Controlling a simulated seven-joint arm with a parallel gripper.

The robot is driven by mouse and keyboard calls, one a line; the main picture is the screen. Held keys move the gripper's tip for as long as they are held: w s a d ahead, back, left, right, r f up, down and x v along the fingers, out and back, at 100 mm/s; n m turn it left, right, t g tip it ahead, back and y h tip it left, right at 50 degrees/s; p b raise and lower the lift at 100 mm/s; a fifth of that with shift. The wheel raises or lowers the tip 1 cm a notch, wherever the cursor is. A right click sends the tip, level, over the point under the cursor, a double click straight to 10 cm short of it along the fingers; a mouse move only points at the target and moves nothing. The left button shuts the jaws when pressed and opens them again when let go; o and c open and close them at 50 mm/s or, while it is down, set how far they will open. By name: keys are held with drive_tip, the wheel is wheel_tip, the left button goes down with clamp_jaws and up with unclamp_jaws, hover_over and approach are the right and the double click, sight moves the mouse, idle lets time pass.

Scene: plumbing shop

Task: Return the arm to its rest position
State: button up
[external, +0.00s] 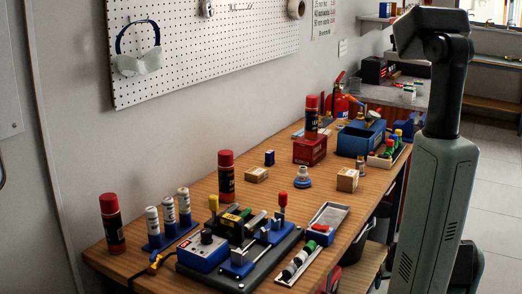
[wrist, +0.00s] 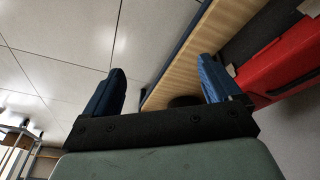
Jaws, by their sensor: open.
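My gripper (wrist: 162,80) shows in the wrist view with its two blue fingers wide apart and nothing between them. Beyond the fingers are pale floor tiles (wrist: 60,40) and the wooden edge of a bench (wrist: 185,68). In the external view my arm stands upright at the right, beside the workbench (external: 185,258). The gripper's fingers cannot be made out there.
The bench holds a blue-and-black fixture (external: 205,252), red-capped cans (external: 112,225), a red box (external: 310,150), a blue box (external: 360,138) and small cartons (external: 347,180). A red object (wrist: 285,75) lies right of the fingers in the wrist view. Floor right of my arm is clear.

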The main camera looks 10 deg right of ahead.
drive_tip(key=s+a+f+g, duration=0.2)
drive_tip(key=s+a, duration=0.4)
drive_tip(key=s, duration=0.3)
drive_tip(key=s+a+f+n+g, duration=0.1)
drive_tip(key=s+a+f+g, duration=0.2)
drive_tip(key=s+a, duration=0.3)
drive_tip(key=s+a+f+n+g+y, duration=0.1)
drive_tip(key=s+a+g, duration=0.3)
drive_tip(key=s, duration=0.9)
drive_tip(key=a+f, duration=0.1)
drive_tip(key=a, duration=0.1)
drive_tip(key=shift+s+a+f, duration=0.15)
drive_tip(key=shift+s+a, duration=0.15)
drive_tip(key=shift+a, duration=0.05)
